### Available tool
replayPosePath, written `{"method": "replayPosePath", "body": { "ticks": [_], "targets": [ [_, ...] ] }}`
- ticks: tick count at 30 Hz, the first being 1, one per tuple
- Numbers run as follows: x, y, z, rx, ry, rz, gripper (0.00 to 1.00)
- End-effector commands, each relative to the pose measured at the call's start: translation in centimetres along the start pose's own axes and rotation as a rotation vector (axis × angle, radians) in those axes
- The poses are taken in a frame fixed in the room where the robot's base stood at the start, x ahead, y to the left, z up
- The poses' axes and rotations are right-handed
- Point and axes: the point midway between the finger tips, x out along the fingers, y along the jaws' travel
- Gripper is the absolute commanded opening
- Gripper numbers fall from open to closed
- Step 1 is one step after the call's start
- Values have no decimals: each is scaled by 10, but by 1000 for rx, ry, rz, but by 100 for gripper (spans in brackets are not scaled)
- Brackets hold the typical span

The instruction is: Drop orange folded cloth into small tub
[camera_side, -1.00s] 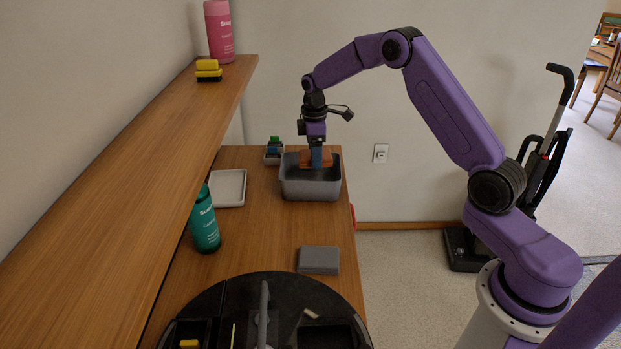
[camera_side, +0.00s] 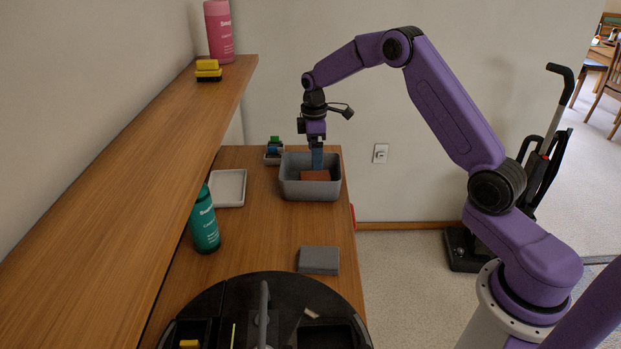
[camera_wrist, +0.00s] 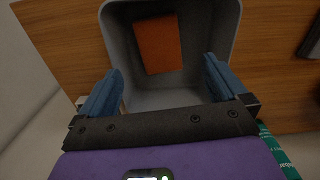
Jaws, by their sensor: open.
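The orange folded cloth (camera_side: 314,175) lies inside the small grey tub (camera_side: 310,191) on the wooden surface. In the wrist view the cloth (camera_wrist: 159,45) rests against the tub's floor or far inner side, apart from both fingers, and the tub (camera_wrist: 233,25) surrounds it. My gripper (camera_side: 317,165) is above the tub with its blue fingertips at about rim height. In the wrist view my gripper (camera_wrist: 160,82) is open, its two blue fingers spread wide with nothing between them.
A white tray (camera_side: 229,188) and a teal bottle (camera_side: 204,222) stand left of the tub. A small holder with coloured items (camera_side: 274,150) is just behind it. A grey folded block (camera_side: 319,260) lies nearer the camera. A wooden shelf (camera_side: 150,180) overhangs the left.

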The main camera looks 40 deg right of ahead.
Motion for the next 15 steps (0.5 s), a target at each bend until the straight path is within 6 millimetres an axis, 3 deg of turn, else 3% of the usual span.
{"method": "replayPosePath", "body": {
  "ticks": [15],
  "targets": [
    [-107,0,-1,1,5,6,99]
  ]
}}
